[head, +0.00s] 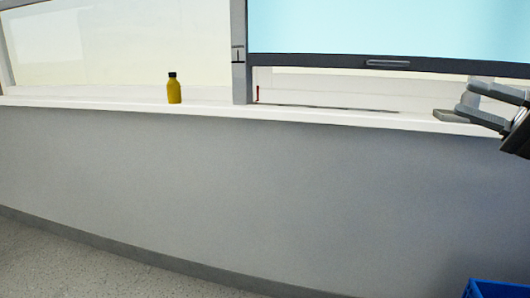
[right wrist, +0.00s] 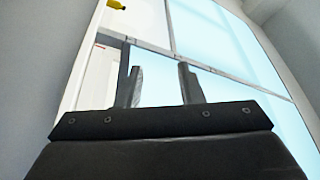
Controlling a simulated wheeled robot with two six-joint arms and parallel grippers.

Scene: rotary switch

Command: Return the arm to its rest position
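My right gripper (head: 462,97) comes in from the right edge of the head view, in front of the window ledge. Its two grey fingers stand apart with nothing between them. In the right wrist view the same gripper (right wrist: 160,69) shows two separated fingers with only the window and frame behind. No rotary switch can be made out. My left gripper is in neither view.
A yellow bottle with a black cap (head: 174,90) stands on the white ledge (head: 330,117). A dark-framed sash window (head: 390,63) is above the ledge at the right. A blue bin (head: 495,290) shows at the bottom right. The floor at the lower left is clear.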

